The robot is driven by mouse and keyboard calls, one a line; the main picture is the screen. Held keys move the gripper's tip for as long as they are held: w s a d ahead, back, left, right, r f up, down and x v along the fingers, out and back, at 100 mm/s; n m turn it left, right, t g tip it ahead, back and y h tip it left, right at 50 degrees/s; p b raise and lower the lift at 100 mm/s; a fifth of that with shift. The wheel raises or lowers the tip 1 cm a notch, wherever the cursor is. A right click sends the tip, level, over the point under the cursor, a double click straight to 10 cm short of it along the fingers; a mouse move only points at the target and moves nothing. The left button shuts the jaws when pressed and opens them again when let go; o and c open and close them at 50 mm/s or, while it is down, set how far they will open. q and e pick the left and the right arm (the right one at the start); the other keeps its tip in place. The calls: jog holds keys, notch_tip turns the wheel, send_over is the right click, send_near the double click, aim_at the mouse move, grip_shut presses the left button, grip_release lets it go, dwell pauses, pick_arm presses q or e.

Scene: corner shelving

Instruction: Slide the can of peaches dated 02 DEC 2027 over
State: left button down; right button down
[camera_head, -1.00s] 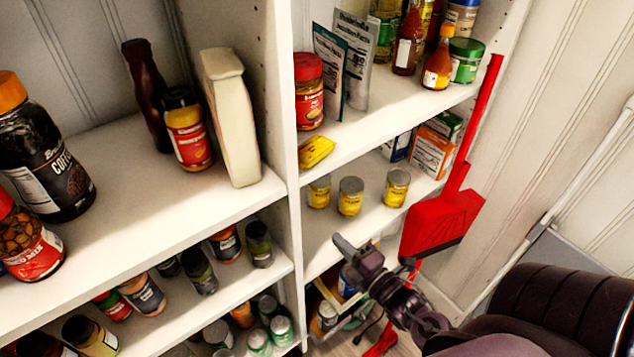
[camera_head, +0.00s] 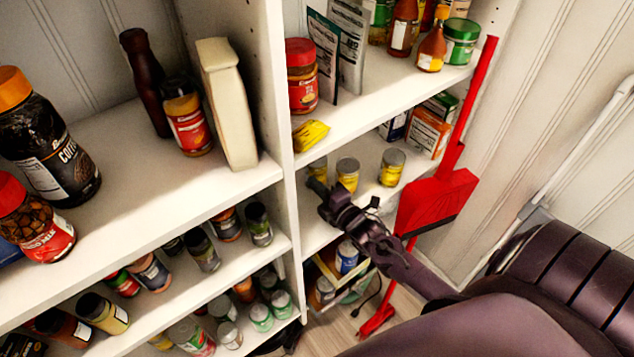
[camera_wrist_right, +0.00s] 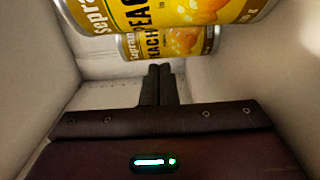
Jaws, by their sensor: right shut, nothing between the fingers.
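Three yellow-labelled cans stand on the middle right shelf (camera_head: 366,203): a left can (camera_head: 318,168), a middle can (camera_head: 347,175) and a right can (camera_head: 391,167). No date is readable, so I cannot tell which is the 02 DEC 2027 one. My right gripper (camera_head: 317,187) is shut and empty, its tips in front of the left can's lower part. In the right wrist view, the shut fingers (camera_wrist_right: 160,84) point toward two peach cans, a nearer one (camera_wrist_right: 175,14) across the top and another (camera_wrist_right: 168,43) beyond. I cannot tell whether the tips touch one. My left gripper is out of view.
A white upright divider (camera_head: 283,130) stands just left of the cans. Boxes (camera_head: 428,130) stand behind at the right. A red dustpan (camera_head: 435,203) hangs at the shelf's right end. Bare shelf lies in front of the cans.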

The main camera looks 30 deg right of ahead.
aim_at(320, 176)
dwell(0.3)
jog(key=w+d+b, duration=0.2)
jog(key=w, duration=0.1)
jog(key=shift+d, duration=0.35)
